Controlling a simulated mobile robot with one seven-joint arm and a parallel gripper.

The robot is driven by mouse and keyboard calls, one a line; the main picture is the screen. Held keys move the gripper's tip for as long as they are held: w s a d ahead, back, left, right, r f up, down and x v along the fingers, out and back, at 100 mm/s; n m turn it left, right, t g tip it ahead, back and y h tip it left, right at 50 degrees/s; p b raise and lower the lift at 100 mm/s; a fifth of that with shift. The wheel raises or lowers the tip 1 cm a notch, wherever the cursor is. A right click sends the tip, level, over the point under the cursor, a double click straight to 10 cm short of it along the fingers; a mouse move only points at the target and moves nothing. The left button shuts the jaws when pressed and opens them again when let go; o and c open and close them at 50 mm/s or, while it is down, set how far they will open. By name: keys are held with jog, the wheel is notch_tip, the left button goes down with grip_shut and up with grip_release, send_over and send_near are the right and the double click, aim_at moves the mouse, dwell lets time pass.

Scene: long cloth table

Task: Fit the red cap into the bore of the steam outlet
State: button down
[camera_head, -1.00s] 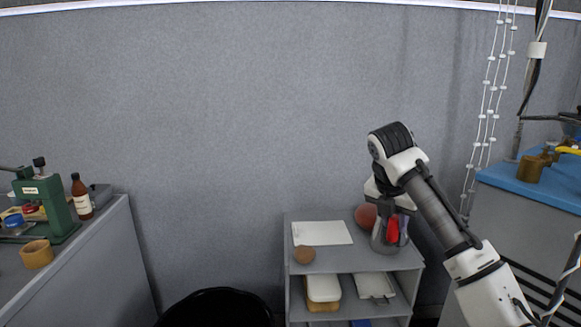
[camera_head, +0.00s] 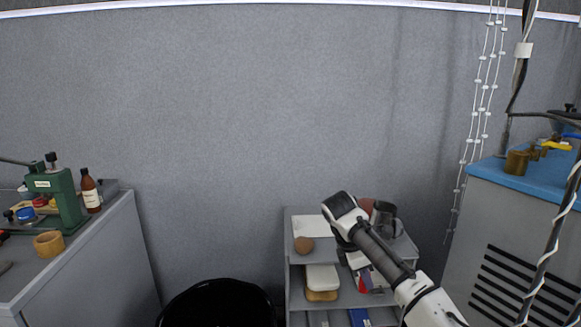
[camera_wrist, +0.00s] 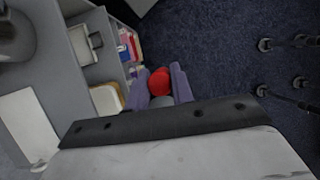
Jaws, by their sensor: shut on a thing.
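My gripper (camera_head: 368,279) is shut on the red cap (camera_head: 362,284), in front of the shelf unit in the head view. In the wrist view the red cap (camera_wrist: 159,82) sits between the two purple-grey fingers of my gripper (camera_wrist: 160,90), with a grey part below it. Open space and dark floor lie beyond the cap. I cannot make out the steam outlet or its bore for certain. A brass cylindrical fitting (camera_head: 516,163) stands on the blue-topped cabinet at the right, well apart from my gripper.
The blue-topped cabinet (camera_head: 490,168) is at right, a bench with a green press (camera_head: 66,200) at left.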

jog(key=s+a+f+m+g+y, duration=0.1)
jog(key=s+a+f+m, duration=0.2)
jog(key=a+f+m, duration=0.3)
jog(key=s+a+f+m+g+y, duration=0.2)
jog(key=s+a+f+m, duration=0.2)
jog(key=f, duration=1.1)
jog(key=s+a+f+m+g+y, duration=0.1)
jog(key=s+a+f+m, duration=0.3)
jog(key=a+f+m, duration=0.4)
notch_tip(320, 180, down, 3)
jog(key=shift+a+f+y, duration=0.1)
jog(key=shift+a+y, duration=0.2)
jog(key=shift+a, duration=0.15)
jog(key=shift+d+g, duration=0.15)
jog(key=shift+g, duration=0.15)
jog(key=shift+d, duration=0.15)
